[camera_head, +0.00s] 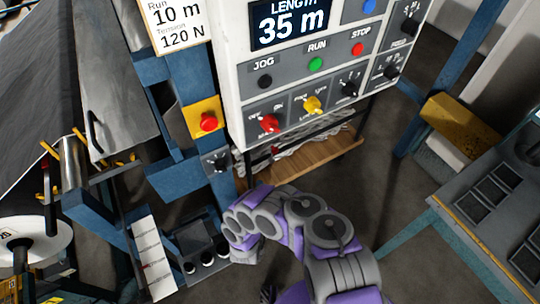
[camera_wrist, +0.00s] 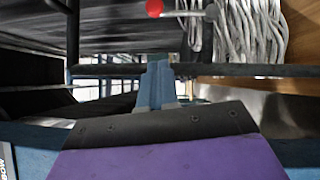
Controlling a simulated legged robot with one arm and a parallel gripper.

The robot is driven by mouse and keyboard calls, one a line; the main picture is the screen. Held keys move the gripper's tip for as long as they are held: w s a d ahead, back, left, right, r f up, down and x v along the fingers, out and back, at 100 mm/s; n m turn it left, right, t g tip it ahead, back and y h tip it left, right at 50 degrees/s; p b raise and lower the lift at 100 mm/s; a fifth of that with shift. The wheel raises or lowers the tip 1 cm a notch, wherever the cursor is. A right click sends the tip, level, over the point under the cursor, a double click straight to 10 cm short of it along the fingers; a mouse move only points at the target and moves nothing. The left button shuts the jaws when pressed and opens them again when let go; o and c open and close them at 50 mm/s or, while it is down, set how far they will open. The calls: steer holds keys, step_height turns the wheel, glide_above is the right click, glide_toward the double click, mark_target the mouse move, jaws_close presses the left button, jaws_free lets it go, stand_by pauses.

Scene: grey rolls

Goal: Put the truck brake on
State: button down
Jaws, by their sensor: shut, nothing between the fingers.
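A red ball knob (camera_wrist: 154,8) on a short grey rod shows at the top of the wrist view, partly cut off by the frame. I cannot tell whether it is the truck brake. No truck can be made out clearly in either view. My gripper (camera_wrist: 157,68) points forward in the wrist view, its two blue-grey fingers close together, shut and empty. The red knob lies beyond and above the fingertips, apart from them. In the head view my purple and grey arm bends at bottom centre; its fingers are not clear there.
A white control panel (camera_head: 248,97) with buttons and switches stands ahead. A blue post carries a red button on a yellow plate (camera_head: 200,118). A wooden shelf (camera_head: 316,157) sits below the panel. A dark bar (camera_wrist: 245,70) crosses behind the fingers. Grey floor (camera_head: 405,215) is clear right of my arm.

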steer(key=w+d+r+b, duration=0.1)
steer(key=w+d+b, duration=0.2)
steer(key=w, duration=0.9)
steer(key=shift+w+d+r+b, duration=0.15)
steer(key=shift+w+r+b, duration=0.15)
steer(key=shift+b, duration=0.8)
